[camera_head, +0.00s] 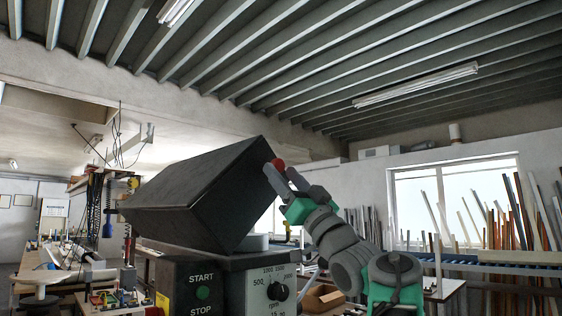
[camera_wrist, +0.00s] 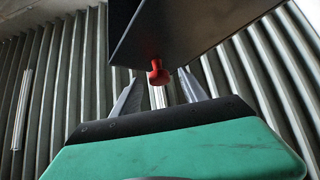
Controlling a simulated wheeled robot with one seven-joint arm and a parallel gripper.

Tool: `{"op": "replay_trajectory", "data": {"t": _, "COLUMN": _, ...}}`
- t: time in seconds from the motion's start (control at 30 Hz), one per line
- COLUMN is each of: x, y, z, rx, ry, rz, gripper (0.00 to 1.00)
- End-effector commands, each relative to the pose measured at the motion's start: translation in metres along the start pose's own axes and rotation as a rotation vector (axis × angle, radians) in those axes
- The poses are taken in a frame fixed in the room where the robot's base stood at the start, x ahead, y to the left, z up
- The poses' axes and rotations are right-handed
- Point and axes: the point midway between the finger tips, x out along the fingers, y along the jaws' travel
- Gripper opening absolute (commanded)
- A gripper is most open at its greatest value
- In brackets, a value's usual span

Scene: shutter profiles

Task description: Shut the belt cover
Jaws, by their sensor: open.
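The belt cover (camera_head: 205,190) is a large dark box-shaped lid, raised and tilted open above the machine body (camera_head: 235,280). Part of its dark face (camera_wrist: 190,30) fills the top of the wrist view. A red knob (camera_wrist: 159,74) sticks out from the cover's edge; it also shows in the head view (camera_head: 278,164). My gripper (camera_head: 281,180) is at the cover's right edge, close to the knob. In the wrist view my gripper (camera_wrist: 160,92) is open, with one finger on each side of the knob. I cannot tell whether either finger touches it.
The machine's front has a START/STOP panel (camera_head: 200,290) and a speed dial (camera_head: 278,291). A cluttered workbench (camera_head: 75,270) stands at the left. An open cardboard box (camera_head: 322,298) lies behind my arm. Several long profiles (camera_head: 520,215) lean by the window at the right.

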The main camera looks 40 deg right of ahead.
Motion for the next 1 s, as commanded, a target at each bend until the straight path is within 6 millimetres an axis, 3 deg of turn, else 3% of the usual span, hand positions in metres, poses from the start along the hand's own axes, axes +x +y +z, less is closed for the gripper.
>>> {"op": "replay_trajectory", "data": {"t": 0.1, "x": 0.0154, "y": 0.0006, "z": -0.0015, "rx": 0.001, "ry": 0.000, "rz": 0.000, "gripper": 0.51}}
{"op": "replay_trajectory", "data": {"t": 0.4, "x": 0.0158, "y": 0.0019, "z": -0.0002, "rx": -0.003, "ry": 0.000, "rz": 0.003, "gripper": 0.50}}
{"op": "replay_trajectory", "data": {"t": 1.0, "x": 0.0154, "y": 0.0024, "z": -0.0007, "rx": -0.004, "ry": 0.000, "rz": 0.004, "gripper": 0.01}}
